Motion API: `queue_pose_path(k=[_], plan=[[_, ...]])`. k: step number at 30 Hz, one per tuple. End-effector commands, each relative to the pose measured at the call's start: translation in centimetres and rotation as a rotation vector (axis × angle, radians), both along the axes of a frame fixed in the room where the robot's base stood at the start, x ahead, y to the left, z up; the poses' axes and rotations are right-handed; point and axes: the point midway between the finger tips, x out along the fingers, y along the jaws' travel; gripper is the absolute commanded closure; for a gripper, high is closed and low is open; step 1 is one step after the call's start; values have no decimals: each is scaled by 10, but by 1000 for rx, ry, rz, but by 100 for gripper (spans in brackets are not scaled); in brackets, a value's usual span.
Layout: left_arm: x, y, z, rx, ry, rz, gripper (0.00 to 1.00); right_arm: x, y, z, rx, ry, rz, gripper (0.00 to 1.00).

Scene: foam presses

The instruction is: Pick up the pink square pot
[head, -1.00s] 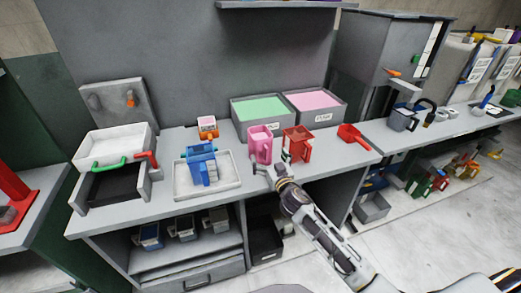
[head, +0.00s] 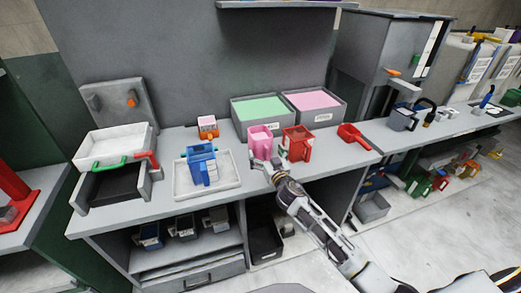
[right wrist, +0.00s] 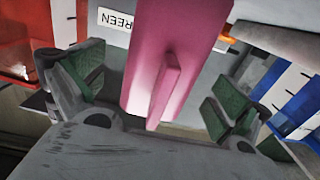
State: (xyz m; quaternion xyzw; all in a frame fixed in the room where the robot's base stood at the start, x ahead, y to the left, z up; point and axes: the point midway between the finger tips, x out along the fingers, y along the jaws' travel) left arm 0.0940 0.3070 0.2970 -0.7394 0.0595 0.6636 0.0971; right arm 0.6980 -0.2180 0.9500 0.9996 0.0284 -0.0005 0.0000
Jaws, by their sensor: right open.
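The pink square pot (head: 260,141) stands upright on the grey worktop, left of a red pot (head: 297,143). My right gripper (head: 267,166) is at the front of the pink pot, low near the worktop. In the right wrist view the pink pot (right wrist: 178,55) with its handle fills the gap between the two green-padded fingers of my right gripper (right wrist: 155,95). The fingers are open, one on each side of the pot, with gaps visible. My left gripper is not in view.
A blue pot (head: 201,165) stands on a white tray (head: 230,183) to the left. Bins of green (head: 262,109) and pink (head: 312,99) material stand behind. A red scoop (head: 353,135) lies to the right. An orange-and-white block (head: 207,127) sits behind the tray.

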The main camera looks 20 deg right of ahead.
Motion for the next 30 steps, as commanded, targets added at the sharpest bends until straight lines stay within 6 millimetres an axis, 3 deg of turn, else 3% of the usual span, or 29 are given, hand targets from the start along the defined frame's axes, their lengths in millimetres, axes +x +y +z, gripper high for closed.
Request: queue_pose_path(k=[15, 30], plan=[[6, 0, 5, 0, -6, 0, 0, 37, 5, 1, 0, -1, 1, 0], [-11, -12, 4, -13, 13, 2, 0, 44, 5, 0, 0, -1, 0, 0]])
